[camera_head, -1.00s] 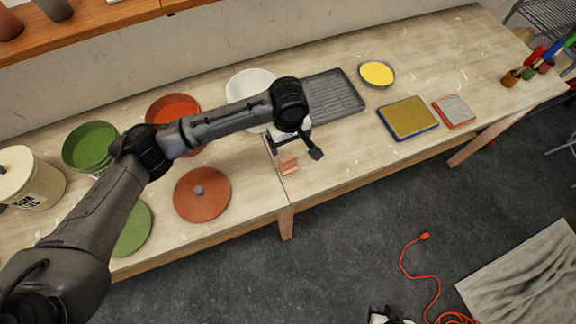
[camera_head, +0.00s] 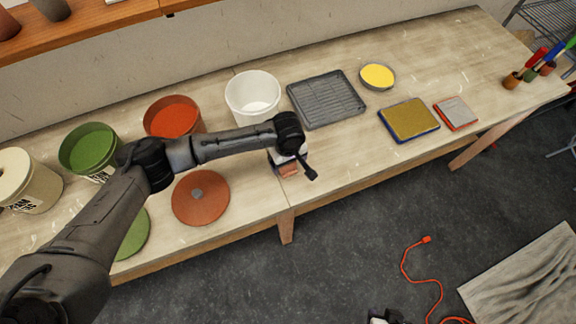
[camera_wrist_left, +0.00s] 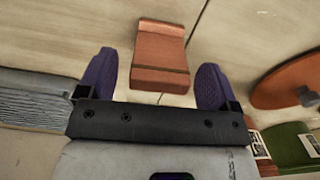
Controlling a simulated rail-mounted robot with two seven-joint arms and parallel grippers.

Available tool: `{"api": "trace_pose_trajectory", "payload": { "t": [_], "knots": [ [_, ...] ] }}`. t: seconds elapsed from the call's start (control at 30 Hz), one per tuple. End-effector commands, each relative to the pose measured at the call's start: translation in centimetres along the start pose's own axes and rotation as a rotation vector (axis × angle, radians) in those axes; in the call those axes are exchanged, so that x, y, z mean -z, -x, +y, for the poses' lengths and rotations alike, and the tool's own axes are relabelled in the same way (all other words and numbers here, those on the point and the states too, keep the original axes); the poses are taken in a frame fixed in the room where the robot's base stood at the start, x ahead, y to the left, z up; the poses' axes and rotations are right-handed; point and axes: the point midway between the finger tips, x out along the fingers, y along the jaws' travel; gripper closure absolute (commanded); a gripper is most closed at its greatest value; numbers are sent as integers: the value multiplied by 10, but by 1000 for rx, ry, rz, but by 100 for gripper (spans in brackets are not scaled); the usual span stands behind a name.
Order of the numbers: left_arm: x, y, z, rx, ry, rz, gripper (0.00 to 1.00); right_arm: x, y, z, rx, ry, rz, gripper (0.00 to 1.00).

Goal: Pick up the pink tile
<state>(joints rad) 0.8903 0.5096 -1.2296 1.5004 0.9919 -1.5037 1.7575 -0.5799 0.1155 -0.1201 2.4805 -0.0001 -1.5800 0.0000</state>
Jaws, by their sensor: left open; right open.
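The pink tile (camera_head: 288,171) is a small terracotta-pink block near the front edge of the bench, partly hidden by my left gripper (camera_head: 291,162) in the head view. In the left wrist view the tile (camera_wrist_left: 158,52) shows a wide face and a darker line across its near end. My left gripper (camera_wrist_left: 156,80) is open, with its purple finger pads on either side of the tile's near end. Gaps show between the tile and both pads. Part of my right gripper (camera_head: 385,316) shows at the bottom edge of the head view, away from the bench.
A red-brown lid (camera_head: 201,205) lies left of the tile. A white bucket (camera_head: 252,90) and a grey tray (camera_head: 325,98) stand behind. Red (camera_head: 174,115) and green (camera_head: 86,146) buckets are further left. Bench surface right of the tile is clear.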

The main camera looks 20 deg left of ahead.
Motion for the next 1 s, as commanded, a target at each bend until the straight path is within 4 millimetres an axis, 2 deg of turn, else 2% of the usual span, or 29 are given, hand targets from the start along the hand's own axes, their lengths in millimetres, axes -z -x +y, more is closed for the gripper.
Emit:
{"api": "trace_pose_trajectory", "payload": {
  "t": [0.13,0.43,1.0],
  "knots": [
    [0,-12,0,1,-1,0,15,-1,-2,1,-3,4,-1,57],
    [0,-15,0,-1,-1,0,15,-1,-2,3,-7,9,-1,57],
    [0,-14,0,-1,-1,0,69,0,-2,0,0,0,0,57]
  ]
}}
